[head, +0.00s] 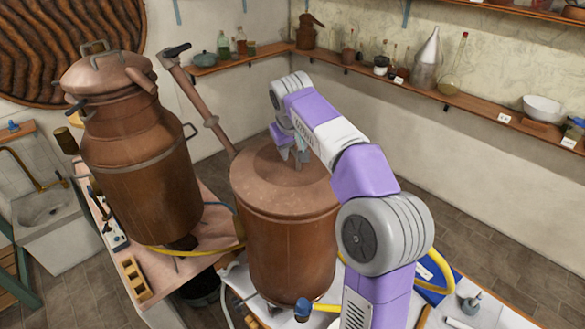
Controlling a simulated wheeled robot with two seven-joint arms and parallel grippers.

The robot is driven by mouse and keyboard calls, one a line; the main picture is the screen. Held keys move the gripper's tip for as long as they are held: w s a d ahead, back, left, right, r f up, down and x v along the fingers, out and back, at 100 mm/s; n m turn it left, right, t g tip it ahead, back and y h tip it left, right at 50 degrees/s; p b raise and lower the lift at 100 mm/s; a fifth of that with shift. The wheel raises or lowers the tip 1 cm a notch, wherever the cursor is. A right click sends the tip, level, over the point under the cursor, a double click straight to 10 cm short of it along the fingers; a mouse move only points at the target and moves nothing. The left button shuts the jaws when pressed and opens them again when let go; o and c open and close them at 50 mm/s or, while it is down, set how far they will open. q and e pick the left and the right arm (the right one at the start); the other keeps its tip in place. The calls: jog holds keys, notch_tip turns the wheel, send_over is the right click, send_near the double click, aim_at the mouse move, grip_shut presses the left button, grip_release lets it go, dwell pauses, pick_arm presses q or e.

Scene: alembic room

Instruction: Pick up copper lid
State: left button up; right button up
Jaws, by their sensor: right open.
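A large copper pot still (145,185) stands on the left, with a domed copper lid (100,78) on its top. That lid has a handle on top and a spout on its right side. A wide copper drum (287,255) stands in the middle, with a round, flat copper top (262,188). My right gripper (298,160) is open and points down over the far part of the drum's top. I cannot tell whether its fingertips touch the copper. My right arm hides part of the top's right side. My left gripper is not in view.
A copper pipe (205,105) slants down from upper left to the drum. Yellow and white hoses run around the drum's base. A wall shelf (480,103) holds flasks and bowls at the back right. A sink (48,208) stands at the left.

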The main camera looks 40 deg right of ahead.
jog(key=shift+w, duration=0.15)
jog(key=c, duration=0.7)
grip_shut()
jog(key=shift+r, duration=0.1)
dwell(0.4)
